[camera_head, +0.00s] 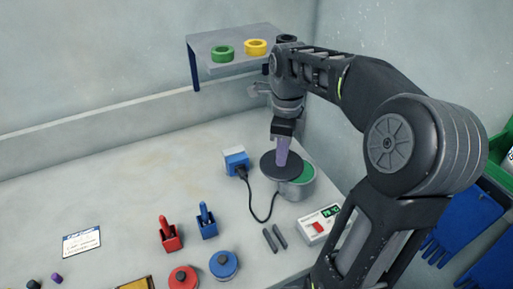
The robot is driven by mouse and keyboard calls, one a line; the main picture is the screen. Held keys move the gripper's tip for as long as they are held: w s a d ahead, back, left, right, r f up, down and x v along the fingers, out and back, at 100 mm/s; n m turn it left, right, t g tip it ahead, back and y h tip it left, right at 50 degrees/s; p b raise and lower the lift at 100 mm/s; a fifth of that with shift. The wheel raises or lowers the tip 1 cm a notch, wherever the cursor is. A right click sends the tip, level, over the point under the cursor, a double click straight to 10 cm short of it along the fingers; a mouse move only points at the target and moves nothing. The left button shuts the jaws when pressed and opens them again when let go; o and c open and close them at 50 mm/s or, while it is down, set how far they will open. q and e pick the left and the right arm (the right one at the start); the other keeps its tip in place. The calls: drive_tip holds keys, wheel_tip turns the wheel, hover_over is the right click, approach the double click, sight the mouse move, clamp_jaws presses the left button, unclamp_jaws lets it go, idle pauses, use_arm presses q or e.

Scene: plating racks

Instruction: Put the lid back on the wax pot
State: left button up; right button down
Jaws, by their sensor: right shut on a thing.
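The wax pot (297,190) is a grey round pot with green wax showing inside at its right side. The lid (268,168) is a dark flat disc over the left part of the pot, offset to the left. I cannot tell whether it touches the rim. My right gripper (282,158) reaches down from above and is shut on the lid near its middle; its grip point is partly hidden. My left gripper is not in view.
Dark sticks (274,239), red (170,234) and blue holders (206,222) stand in front. A shelf (232,67) is behind. The left table is mostly clear.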

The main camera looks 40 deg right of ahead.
sight(299, 158)
drive_tip(key=d+m+p, duration=0.1)
drive_tip(key=d+m, duration=0.1)
drive_tip(key=d, duration=0.5)
drive_tip(key=shift+d+f+m+p, duration=0.2)
drive_tip(key=shift+f+m+p, duration=0.1)
drive_tip(key=shift+p, duration=0.05)
drive_tip(key=shift+f, duration=0.15)
drive_tip(key=shift+f+b, duration=2.4)
drive_tip(key=shift+f, duration=0.7)
drive_tip(key=shift+f+b, duration=0.15)
drive_tip(key=shift+b, duration=0.2)
idle(0.4)
drive_tip(key=c, duration=1.2)
unclamp_jaws()
